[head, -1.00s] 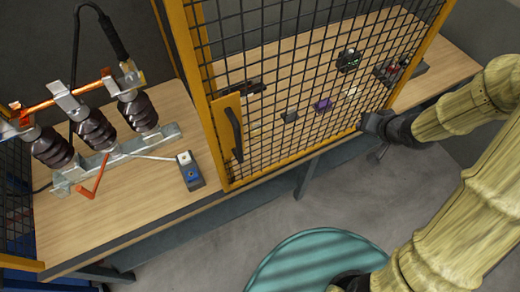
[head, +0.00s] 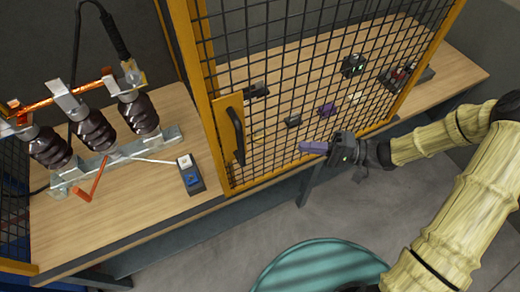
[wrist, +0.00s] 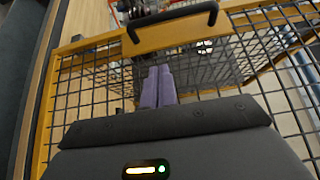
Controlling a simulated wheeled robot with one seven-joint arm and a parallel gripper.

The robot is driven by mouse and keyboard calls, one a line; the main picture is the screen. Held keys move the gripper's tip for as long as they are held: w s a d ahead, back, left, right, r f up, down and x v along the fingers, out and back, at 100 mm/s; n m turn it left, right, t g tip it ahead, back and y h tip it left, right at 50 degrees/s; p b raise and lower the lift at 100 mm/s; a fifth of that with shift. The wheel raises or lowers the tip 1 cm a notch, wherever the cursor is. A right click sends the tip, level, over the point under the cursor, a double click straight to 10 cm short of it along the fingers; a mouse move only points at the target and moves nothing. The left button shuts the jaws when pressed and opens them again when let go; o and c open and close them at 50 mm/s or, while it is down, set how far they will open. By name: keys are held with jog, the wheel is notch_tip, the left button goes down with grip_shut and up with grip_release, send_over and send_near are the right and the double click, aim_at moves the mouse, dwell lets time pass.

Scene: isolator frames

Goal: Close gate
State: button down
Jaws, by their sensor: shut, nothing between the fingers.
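The gate (head: 335,70) is a yellow-framed panel of black wire mesh, standing across the right part of the bench. Its black handle (head: 236,135) sits on a yellow plate at its left side. The left part of the bench is uncovered. My gripper (head: 303,147), with purple fingers, is shut and empty in front of the lower mesh, right of the handle and apart from it. In the wrist view my fingertips (wrist: 155,72) point toward the yellow frame bar (wrist: 150,40) and the handle (wrist: 172,18). I cannot tell whether the fingers touch the mesh.
Dark insulators (head: 95,130) with copper bars stand on the uncovered bench top (head: 130,215). A small grey-blue box (head: 190,175) lies near its front edge. Several small items lie behind the mesh.

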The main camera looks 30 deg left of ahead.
jog(key=shift+a, duration=0.1)
jog(key=s+d+p+x, duration=0.1)
jog(key=p+x, duration=0.3)
jog(key=x, duration=0.8)
jog(key=shift+s+a+p, duration=0.3)
jog(key=shift+s+p, duration=0.05)
jog(key=shift+s, duration=0.65)
jog(key=shift+w+f, duration=0.1)
jog(key=shift+w, duration=0.05)
